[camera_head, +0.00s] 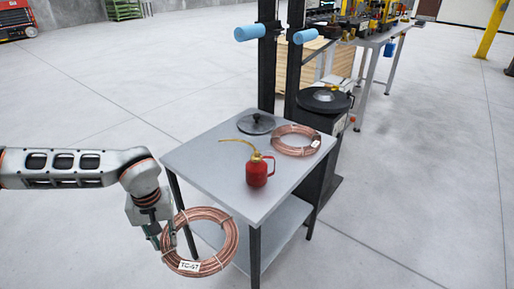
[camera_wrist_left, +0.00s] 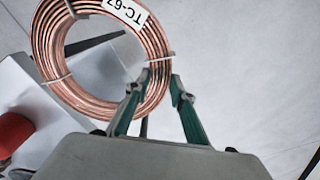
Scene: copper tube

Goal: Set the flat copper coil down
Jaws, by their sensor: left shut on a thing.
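My left gripper (camera_head: 164,238) is shut on the rim of a flat copper coil (camera_head: 231,240) and holds it in the air in front of the near left side of the grey table (camera_head: 206,165). The coil is tilted toward the head camera and carries a white tag reading TC-67. In the left wrist view, the coil (camera_wrist_left: 47,50) has one green finger inside its ring and the other outside, with the gripper (camera_wrist_left: 160,85) at its lower right rim. A second copper coil (camera_head: 296,152) lies flat on the table's far right part. My right gripper is not in view.
A red oil can (camera_head: 258,173) with a thin spout stands mid-table. A black round disc (camera_head: 256,125) lies near the back edge. The table's front left top is bare. A lower shelf (camera_head: 282,222) sits beneath. Black uprights and a machine (camera_head: 326,97) stand behind.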

